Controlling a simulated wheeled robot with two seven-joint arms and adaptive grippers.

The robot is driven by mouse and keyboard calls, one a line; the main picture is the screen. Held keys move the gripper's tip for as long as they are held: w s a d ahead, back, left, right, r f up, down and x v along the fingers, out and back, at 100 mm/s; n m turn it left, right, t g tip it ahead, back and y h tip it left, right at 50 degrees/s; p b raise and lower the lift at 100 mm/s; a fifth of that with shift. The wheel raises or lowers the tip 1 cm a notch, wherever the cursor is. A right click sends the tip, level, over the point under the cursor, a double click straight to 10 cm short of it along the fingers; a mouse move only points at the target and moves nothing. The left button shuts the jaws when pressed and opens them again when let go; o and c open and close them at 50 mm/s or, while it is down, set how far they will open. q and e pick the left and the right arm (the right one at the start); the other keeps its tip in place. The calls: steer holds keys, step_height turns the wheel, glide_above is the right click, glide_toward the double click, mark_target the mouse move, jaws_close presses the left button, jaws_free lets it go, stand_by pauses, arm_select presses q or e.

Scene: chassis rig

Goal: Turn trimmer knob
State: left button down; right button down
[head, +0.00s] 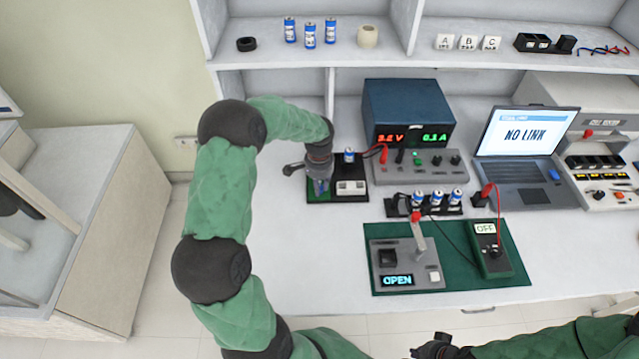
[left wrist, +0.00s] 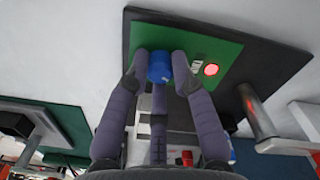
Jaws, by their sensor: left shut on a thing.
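The trimmer knob is a small blue cylinder (left wrist: 159,67) on a green board (left wrist: 215,50) set on a dark base, seen in the left wrist view. My left gripper (left wrist: 160,72) has its fingertips on both sides of the blue knob and is shut on it. In the head view my left gripper (head: 320,185) reaches down over the left end of the dark base, and the knob is hidden there. A red light (left wrist: 211,69) glows on the board beside the knob. My right gripper (head: 436,348) is at the bottom edge of the head view, small and partly cut off.
A battery cell (head: 349,156) and a light-coloured block (head: 350,187) sit on the base beside my left gripper. A power supply (head: 408,112) stands behind. A laptop (head: 520,140) reads NO LINK. A green mat (head: 510,240) holds a meter (head: 490,252) and a switch box (head: 407,262).

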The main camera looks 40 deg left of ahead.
stand_by(0.3)
arm_select(q)
steer(key=c, duration=1)
jaws_free()
steer(key=shift+c, duration=0.2)
steer(key=shift+r, duration=0.1)
step_height(320, 180, up, 12)
